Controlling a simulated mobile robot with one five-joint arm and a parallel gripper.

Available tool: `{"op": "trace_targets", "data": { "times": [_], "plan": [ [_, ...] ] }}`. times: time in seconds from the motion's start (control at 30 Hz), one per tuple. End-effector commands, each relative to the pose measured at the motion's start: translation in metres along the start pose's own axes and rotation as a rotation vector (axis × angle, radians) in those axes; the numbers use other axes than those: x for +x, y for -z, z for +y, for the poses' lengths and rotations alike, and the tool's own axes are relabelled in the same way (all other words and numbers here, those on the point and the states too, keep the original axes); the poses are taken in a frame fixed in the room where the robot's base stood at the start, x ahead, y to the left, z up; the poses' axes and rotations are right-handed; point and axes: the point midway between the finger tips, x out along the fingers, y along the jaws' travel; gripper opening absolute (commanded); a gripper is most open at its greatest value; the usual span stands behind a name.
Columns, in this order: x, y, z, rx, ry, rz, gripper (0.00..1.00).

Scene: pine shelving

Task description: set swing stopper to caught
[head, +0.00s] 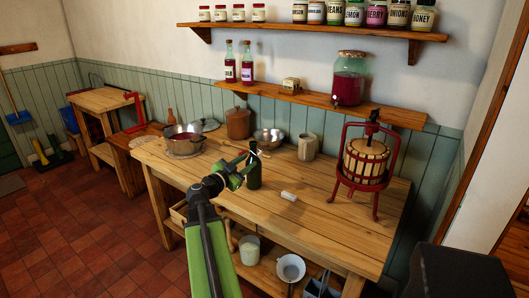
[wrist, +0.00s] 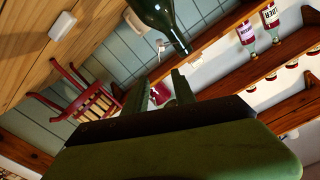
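A dark green bottle (head: 254,172) stands upright on the wooden worktable. In the wrist view the bottle (wrist: 160,14) hangs in from the top edge, its neck pointing down towards my fingers. A small pale piece beside the neck (wrist: 160,45) may be the swing stopper hanging off the mouth; it is too small to be sure. My gripper (head: 243,168) is at the left of the bottle, close to its upper part. In the wrist view my gripper (wrist: 170,80) has its fingers apart, with nothing seen between them but background.
A red fruit press (head: 366,165) stands right on the worktable (head: 320,222). A white block (head: 289,196) lies before the bottle. A low shelf (head: 320,103) runs above.

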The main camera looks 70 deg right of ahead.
Motion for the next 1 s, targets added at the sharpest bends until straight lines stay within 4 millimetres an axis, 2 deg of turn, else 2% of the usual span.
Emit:
{"op": "trace_targets", "data": {
  "times": [0.03, 0.2, 0.43, 0.6, 0.87, 1.0],
  "plan": [
    [0.016, -0.001, -0.002, 0.0, -0.003, 0.001, 0.32],
    [0.059, -0.001, -0.002, 0.0, -0.002, 0.0, 0.32],
    [0.105, -0.001, -0.001, -0.001, -0.002, 0.0, 0.32],
    [0.118, 0.0, 0.0, -0.001, -0.002, 0.0, 0.32],
    [0.119, 0.0, 0.001, -0.001, -0.002, -0.001, 0.32],
    [0.119, 0.0, 0.001, -0.001, -0.002, 0.0, 0.16]
  ]
}}
